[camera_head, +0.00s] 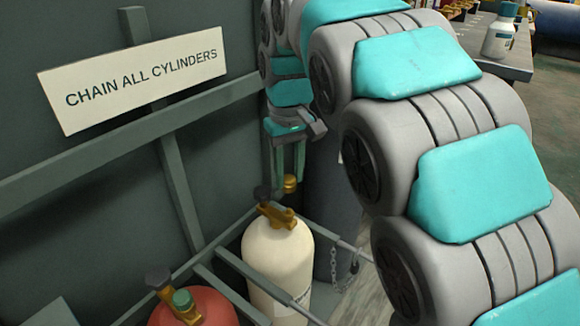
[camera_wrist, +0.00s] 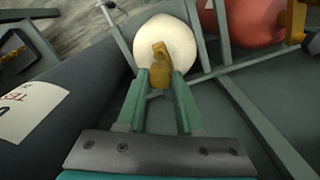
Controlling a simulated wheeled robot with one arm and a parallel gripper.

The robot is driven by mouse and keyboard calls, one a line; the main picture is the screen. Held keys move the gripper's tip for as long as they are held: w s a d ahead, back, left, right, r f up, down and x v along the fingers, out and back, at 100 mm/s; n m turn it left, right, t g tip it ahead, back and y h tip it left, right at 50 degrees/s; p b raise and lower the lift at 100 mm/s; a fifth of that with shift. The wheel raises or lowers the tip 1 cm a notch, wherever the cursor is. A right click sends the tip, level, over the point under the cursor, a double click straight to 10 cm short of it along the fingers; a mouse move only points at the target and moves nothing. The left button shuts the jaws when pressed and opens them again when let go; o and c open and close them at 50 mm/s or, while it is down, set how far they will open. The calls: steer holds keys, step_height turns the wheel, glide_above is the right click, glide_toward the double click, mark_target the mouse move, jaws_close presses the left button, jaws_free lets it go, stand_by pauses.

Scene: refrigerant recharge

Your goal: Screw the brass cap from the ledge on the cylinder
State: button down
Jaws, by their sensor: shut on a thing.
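The cream cylinder (camera_head: 278,262) stands upright in a metal rack, with a brass valve (camera_head: 277,215) and a dark knob on top. My gripper (camera_head: 290,180) points down above and slightly right of the valve in the head view. It is shut on the small brass cap (camera_head: 290,185), which shows a gap above the valve there. In the wrist view the cap (camera_wrist: 160,77) sits between my fingertips (camera_wrist: 161,74), in line with the brass valve (camera_wrist: 160,49) over the cream cylinder (camera_wrist: 166,38). The cap's underside is hidden. I cannot make out the ledge.
A red cylinder (camera_head: 200,312) with a brass valve stands front left. A dark cylinder (camera_head: 331,205) stands behind right, near a hanging chain (camera_head: 334,262). Rack rails (camera_head: 235,265) run around the cylinders. A wall sign (camera_head: 135,78) hangs left. A bench (camera_head: 515,68) with a bottle (camera_head: 498,38) is far right.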

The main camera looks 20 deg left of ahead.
steer(key=b, duration=0.2)
glide_above(290, 210)
steer(key=shift+a+f, duration=0.1)
steer(key=shift+f, duration=2.25)
steer(key=shift+f, duration=1.05)
